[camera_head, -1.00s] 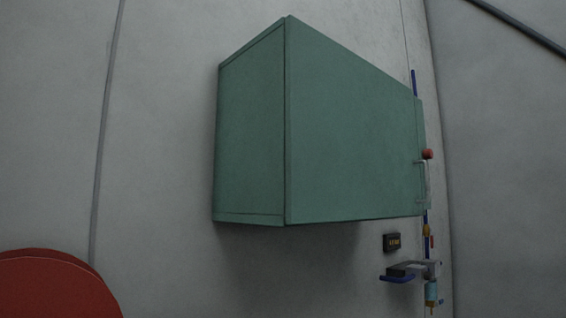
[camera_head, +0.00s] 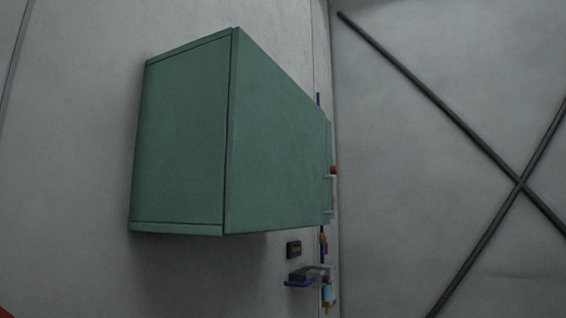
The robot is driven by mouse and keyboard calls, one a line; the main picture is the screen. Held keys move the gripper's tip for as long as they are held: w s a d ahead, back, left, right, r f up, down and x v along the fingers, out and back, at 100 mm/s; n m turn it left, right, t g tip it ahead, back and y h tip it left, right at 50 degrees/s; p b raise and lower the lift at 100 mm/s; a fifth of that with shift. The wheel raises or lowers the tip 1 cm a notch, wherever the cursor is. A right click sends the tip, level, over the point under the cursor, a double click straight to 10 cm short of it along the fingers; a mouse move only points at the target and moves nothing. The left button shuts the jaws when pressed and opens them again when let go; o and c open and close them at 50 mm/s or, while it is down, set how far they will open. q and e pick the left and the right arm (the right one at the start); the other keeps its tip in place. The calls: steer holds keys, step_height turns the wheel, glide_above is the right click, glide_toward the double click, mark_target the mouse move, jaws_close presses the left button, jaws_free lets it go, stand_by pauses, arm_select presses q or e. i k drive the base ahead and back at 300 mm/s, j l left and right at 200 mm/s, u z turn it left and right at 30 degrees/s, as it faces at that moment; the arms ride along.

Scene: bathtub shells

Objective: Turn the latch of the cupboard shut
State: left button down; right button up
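The green cupboard (camera_head: 180,140) hangs on the grey wall, left of the middle of the head view. Its door (camera_head: 275,150) faces right and looks closed. A metal handle (camera_head: 331,192) stands out at the door's far right edge. A small red knob (camera_head: 334,170) is beside the top of the handle; it may be the latch, and its turn position is too small to tell. Neither of my grippers is in view.
Below the cupboard, a small black box (camera_head: 294,249) sits on the wall. A blue and grey bracket (camera_head: 300,282) with a light-blue bottle (camera_head: 327,294) is under it. Dark crossed bars (camera_head: 520,185) run over the right wall. The space in front of that wall looks clear.

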mark_target(334, 169)
steer(key=i+l+u, duration=0.1)
steer(key=i+l, duration=0.25)
steer(key=i+l+u, duration=0.1)
steer(key=i+l, duration=0.2)
steer(key=l, duration=0.25)
steer(key=i+l+u, duration=0.1)
steer(key=i+l, duration=0.2)
steer(key=l, duration=0.2)
